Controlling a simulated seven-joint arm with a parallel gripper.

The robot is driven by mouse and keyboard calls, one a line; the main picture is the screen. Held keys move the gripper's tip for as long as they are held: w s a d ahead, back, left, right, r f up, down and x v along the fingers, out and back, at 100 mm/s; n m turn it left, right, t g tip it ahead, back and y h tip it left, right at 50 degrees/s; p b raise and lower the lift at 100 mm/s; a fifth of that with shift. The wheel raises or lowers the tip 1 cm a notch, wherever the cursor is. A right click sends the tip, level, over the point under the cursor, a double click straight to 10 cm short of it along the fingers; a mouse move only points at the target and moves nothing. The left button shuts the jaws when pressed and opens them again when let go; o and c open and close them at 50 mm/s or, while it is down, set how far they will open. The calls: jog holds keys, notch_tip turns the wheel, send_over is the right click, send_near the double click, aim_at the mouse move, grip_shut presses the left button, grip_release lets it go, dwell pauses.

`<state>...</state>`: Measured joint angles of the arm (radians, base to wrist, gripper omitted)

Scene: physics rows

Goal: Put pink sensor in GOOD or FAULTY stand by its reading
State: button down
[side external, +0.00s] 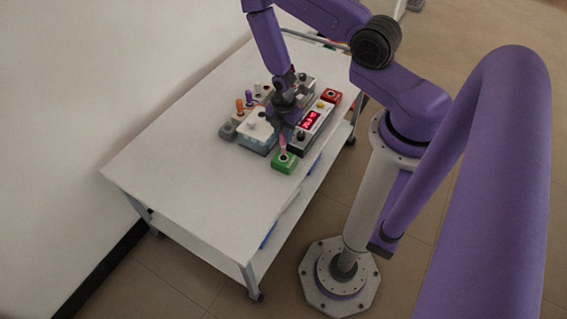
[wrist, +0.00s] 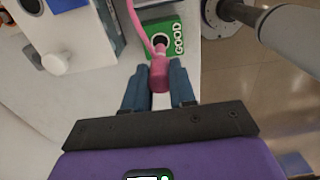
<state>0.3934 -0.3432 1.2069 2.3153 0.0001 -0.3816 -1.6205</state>
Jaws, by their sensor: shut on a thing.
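The pink sensor (wrist: 158,72) is between the two fingers of my gripper (wrist: 159,88), which is shut on it. In the side external view the pink sensor (side external: 283,145) hangs under my gripper (side external: 284,122), just above the green stand (side external: 285,163). The green stand, marked GOOD in the wrist view (wrist: 172,27), has a round dark hole close to the sensor's end. I cannot tell whether the sensor touches it. A pink cable runs up from the sensor. The red stand (side external: 331,96) is at the far end. A meter (side external: 311,120) shows red lit digits too small to read surely.
A blue and white box (side external: 257,135) with a white knob stands left of the green stand. A grey rack (side external: 229,130) holds orange, purple and white pieces behind it. The near part of the white table (side external: 190,185) is clear.

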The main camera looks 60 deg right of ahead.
aim_at(284, 144)
jog(key=shift+f, duration=0.9)
jog(key=shift+f, duration=1.8)
dwell(2.0)
jog(key=shift+c, duration=2.3)
grip_release()
jog(key=shift+r, duration=0.1)
jog(key=shift+r, duration=3.15)
jog(key=shift+r, duration=0.1)
